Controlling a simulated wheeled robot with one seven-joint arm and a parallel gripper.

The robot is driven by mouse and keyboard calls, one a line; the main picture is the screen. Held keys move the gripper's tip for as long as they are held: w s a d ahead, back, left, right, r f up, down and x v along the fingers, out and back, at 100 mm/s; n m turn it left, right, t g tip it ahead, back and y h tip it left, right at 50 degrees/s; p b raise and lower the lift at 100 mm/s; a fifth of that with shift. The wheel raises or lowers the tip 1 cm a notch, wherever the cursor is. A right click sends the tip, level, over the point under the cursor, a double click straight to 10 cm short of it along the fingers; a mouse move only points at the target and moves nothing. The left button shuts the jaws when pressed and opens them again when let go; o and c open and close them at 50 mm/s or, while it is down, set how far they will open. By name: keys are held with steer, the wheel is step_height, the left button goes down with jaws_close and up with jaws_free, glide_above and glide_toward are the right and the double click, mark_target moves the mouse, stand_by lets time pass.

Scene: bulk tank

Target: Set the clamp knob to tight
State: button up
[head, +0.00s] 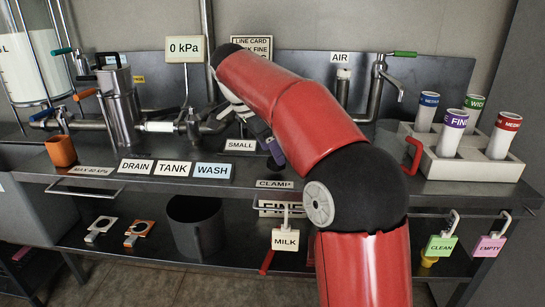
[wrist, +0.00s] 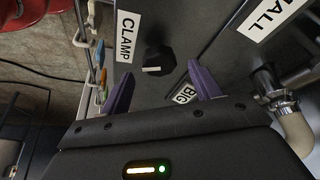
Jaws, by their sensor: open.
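The clamp knob (wrist: 160,60) is a black knob with a white pointer mark in the wrist view. It sits on the dark counter beside the white CLAMP label (wrist: 127,37), and its pointer points toward that label's side. I cannot read any tight or loose marking. My gripper (wrist: 161,72) is open, with its two purple fingers on either side of the knob in the picture. I cannot tell whether they touch it.
A pale elbow pipe (wrist: 292,122) stands to the right. The gauge sign reads 0 kPa (head: 185,49). A white rack (head: 480,164) with several labelled cylinders stands at right.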

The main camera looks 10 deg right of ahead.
steer(key=shift+x, duration=1.6)
steer(key=shift+c, duration=0.3)
steer(key=c, duration=0.9)
